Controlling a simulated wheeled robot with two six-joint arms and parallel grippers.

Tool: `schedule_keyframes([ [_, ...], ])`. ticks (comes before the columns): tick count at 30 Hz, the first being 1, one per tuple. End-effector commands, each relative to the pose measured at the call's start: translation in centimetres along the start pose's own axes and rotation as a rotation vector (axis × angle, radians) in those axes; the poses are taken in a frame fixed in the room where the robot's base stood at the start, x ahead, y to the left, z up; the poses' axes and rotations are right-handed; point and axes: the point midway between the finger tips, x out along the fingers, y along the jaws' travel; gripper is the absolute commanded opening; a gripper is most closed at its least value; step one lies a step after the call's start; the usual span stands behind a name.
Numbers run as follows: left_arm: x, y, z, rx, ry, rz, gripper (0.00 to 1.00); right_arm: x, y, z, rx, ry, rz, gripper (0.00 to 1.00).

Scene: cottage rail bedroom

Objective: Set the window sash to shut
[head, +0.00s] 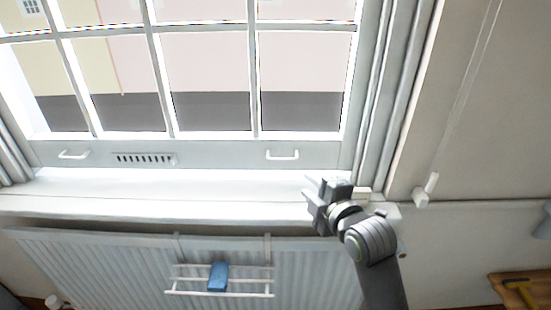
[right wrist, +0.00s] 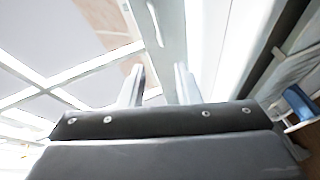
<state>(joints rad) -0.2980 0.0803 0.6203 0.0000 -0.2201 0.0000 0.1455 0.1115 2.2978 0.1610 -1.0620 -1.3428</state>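The window sash (head: 215,152) is a white multi-pane frame in the head view. Its bottom rail carries a left handle (head: 73,155), a slotted vent (head: 145,159) and a right handle (head: 283,155). The rail lies just above the white sill (head: 130,190); I cannot tell whether a gap is between them. My right gripper (head: 316,187) is over the sill, below and right of the right handle, apart from it. In the right wrist view its two fingers (right wrist: 160,82) are spread and empty, with the sash rail and a handle (right wrist: 155,22) beyond. My left gripper is not in view.
A radiator (head: 110,270) stands below the sill, with a white rack (head: 250,281) holding a blue cloth-like item (head: 218,276). A blind cord with a white pull (head: 426,190) hangs right of the window frame. A wooden surface (head: 520,290) shows at lower right.

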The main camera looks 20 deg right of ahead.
Motion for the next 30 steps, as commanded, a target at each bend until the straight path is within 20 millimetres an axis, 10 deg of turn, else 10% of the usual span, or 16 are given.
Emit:
schedule_keyframes([
  [11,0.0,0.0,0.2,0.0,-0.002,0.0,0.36,0.9,0.2,0.4,-0.136,-0.023,-0.014,0.3],
  [30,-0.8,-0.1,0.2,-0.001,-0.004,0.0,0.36,11.2,0.0,0.6,-0.134,-0.022,-0.014,0.3],
])
